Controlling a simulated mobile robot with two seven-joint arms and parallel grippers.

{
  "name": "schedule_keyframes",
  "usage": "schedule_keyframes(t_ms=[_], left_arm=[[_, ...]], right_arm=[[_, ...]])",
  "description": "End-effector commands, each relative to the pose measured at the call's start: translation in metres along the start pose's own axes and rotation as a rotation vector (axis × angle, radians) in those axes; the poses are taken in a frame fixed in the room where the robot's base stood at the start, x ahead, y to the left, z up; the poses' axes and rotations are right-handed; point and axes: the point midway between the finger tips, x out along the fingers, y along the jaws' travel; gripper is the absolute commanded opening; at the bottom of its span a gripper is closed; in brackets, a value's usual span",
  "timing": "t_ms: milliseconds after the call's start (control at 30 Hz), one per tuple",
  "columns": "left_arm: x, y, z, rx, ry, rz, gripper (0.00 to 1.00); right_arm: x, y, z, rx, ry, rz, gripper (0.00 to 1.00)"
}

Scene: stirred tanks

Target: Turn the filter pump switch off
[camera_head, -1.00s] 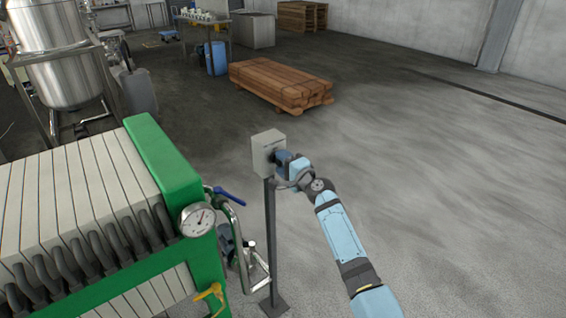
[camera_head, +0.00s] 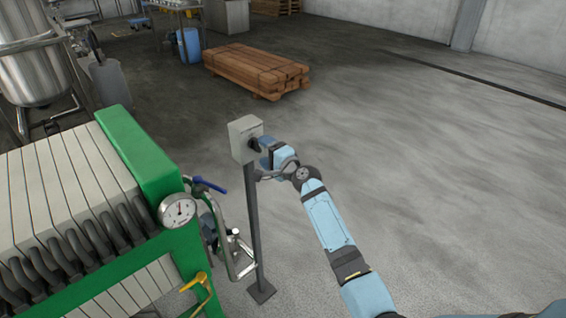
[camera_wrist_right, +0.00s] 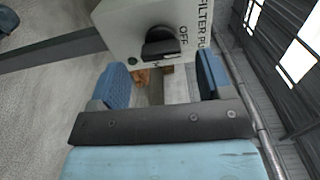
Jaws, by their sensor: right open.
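The filter pump switch is a light grey box (camera_head: 243,139) on a thin dark post, right of the green filter press. In the right wrist view the box (camera_wrist_right: 118,22) carries a black rotary knob (camera_wrist_right: 160,42), the letters "OFF" beside it, a partly cut-off "FILTER PU" label and a green dot. The knob's exact setting is hard to tell. My right gripper (camera_head: 265,152) is at the box's knob side. In the wrist view its blue fingers (camera_wrist_right: 163,78) are spread apart, with the knob just beyond and between the tips; contact cannot be told. My left gripper is not in view.
The green filter press (camera_head: 150,165) with a gauge (camera_head: 177,210), blue-handled valve (camera_head: 209,185) and pipes stands close left of the post (camera_head: 255,230). A timber stack (camera_head: 257,70) lies behind. The floor to the right is clear.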

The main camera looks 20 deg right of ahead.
Motion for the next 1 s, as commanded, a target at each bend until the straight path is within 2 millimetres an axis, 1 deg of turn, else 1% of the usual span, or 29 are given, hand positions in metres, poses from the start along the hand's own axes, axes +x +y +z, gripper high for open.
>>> schedule_keyframes(t_ms=[33,100,300,400,500,600,700,1000], left_arm=[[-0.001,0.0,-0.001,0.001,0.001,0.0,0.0],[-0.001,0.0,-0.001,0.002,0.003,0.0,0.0],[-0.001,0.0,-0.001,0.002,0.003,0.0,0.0],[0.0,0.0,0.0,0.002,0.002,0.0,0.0],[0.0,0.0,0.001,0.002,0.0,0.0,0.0],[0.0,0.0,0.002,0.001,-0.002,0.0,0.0],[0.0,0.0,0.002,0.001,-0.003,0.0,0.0],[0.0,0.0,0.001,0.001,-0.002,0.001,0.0]], right_arm=[[-0.012,0.001,0.0,0.0,0.001,0.002,0.72],[-0.029,0.001,-0.001,-0.001,0.002,0.001,0.72],[-0.074,0.001,-0.001,-0.001,0.002,0.001,0.72],[-0.092,0.001,0.0,0.0,0.001,0.001,0.72],[-0.104,0.001,0.0,0.0,0.001,0.001,0.72],[-0.112,0.0,0.0,0.0,0.0,0.0,0.72],[-0.115,0.0,0.0,0.001,0.0,0.0,0.72],[-0.115,0.0,0.0,0.001,0.001,0.0,0.72]])
